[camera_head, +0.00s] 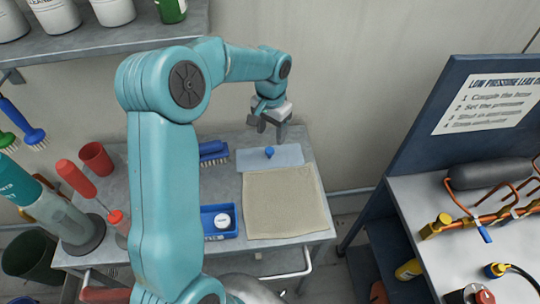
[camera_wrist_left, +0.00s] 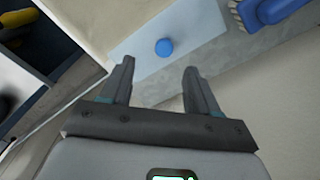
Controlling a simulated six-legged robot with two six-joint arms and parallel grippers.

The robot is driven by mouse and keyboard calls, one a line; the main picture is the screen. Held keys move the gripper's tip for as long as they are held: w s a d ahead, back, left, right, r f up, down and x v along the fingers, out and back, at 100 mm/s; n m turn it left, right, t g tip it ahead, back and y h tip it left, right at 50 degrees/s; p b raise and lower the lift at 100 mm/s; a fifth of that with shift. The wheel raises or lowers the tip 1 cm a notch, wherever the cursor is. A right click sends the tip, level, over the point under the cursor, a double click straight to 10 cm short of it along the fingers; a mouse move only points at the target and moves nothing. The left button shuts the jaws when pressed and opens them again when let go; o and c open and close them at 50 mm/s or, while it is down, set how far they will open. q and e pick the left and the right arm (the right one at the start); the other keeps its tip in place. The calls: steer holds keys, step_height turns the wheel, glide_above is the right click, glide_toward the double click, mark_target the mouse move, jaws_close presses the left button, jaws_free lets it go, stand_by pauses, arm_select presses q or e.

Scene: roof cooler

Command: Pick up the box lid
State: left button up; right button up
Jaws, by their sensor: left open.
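The box lid (camera_head: 285,157) is a flat, pale blue-grey plate with a round blue knob (camera_head: 269,152) on it. It lies at the back of the grey table, along the far edge of a beige cloth. In the left wrist view the lid (camera_wrist_left: 198,32) and its blue knob (camera_wrist_left: 164,47) show beyond the fingers. My left gripper (camera_head: 269,135) is open and empty, pointing down above the lid's back edge. In the left wrist view, the left gripper's fingers (camera_wrist_left: 158,72) stand apart with the knob just past the gap. My right gripper is not in view.
The beige cloth (camera_head: 285,203) lies in front of the lid. A blue brush (camera_head: 213,152) lies left of it, and a blue tray (camera_head: 211,233) holds a white round item. A red cup (camera_head: 96,158) stands further left. The wall is close behind; a panel bench (camera_head: 425,205) stands right.

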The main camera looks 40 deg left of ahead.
mark_target(269, 150)
arm_select(q)
step_height(269, 150, down, 4)
steer(key=shift+w+a+r, duration=0.1)
steer(key=shift+a+r, duration=0.05)
steer(key=shift+r, duration=0.1)
steer(key=shift+f, duration=0.35)
steer(key=shift+s+f+p, duration=0.2)
steer(key=shift+f+p, duration=0.25)
steer(key=shift+f, duration=0.05)
steer(key=f, duration=0.3)
steer(key=f+p, duration=0.1)
steer(key=shift+w+a+f, duration=0.2)
steer(key=shift+a, duration=0.05)
steer(key=shift+s+d+r, duration=0.1)
steer(key=c, duration=0.9)
jaws_close()
